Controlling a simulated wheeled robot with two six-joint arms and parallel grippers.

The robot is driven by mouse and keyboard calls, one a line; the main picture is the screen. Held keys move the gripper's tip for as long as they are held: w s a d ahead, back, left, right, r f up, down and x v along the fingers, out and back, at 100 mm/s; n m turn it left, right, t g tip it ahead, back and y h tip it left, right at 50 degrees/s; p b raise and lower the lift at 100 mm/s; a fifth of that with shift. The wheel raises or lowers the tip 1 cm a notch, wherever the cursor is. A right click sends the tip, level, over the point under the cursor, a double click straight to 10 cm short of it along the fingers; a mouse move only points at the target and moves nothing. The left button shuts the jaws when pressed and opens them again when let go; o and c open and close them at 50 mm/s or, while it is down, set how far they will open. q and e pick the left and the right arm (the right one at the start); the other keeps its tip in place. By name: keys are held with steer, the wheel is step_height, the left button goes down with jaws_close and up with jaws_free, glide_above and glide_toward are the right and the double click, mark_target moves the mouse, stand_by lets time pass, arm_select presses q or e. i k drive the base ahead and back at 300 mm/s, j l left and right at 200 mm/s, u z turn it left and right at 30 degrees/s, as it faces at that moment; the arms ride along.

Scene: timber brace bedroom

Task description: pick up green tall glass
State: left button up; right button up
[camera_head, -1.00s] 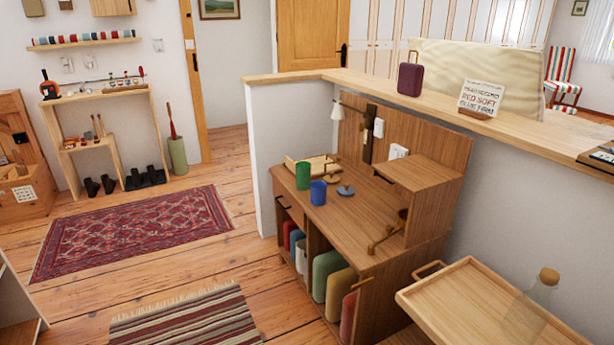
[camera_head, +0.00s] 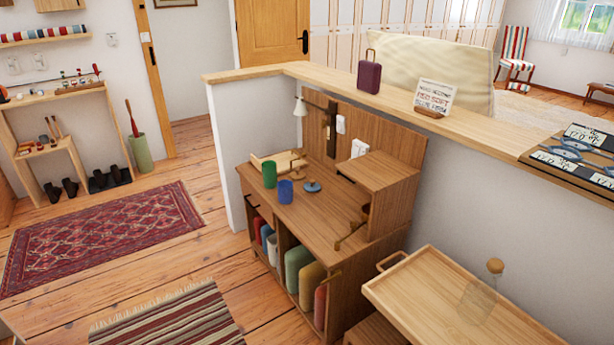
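A green tall glass (camera_head: 269,174) stands upright on the wooden desk (camera_head: 318,222), near its left end. A blue glass (camera_head: 285,191) stands just in front of it and to the right, close beside it. A light wooden tray (camera_head: 270,160) lies behind the green glass. Neither of my grippers shows in the head view.
A low wall with a wooden ledge (camera_head: 460,120) runs behind the desk. A wooden tray table (camera_head: 440,300) with a clear corked bottle (camera_head: 481,292) stands at the front right. A small lamp (camera_head: 300,108) and a blue-topped item (camera_head: 312,186) are near the glasses. Rugs cover the floor at left.

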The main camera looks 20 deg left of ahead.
mark_target(270, 171)
steer(key=i+j+z, duration=0.25)
steer(key=j+z, duration=0.2)
steer(key=j, duration=0.2)
steer(key=i+j+z, duration=0.1)
steer(key=j+z, duration=0.4)
steer(key=j, duration=0.25)
steer(key=i, duration=0.05)
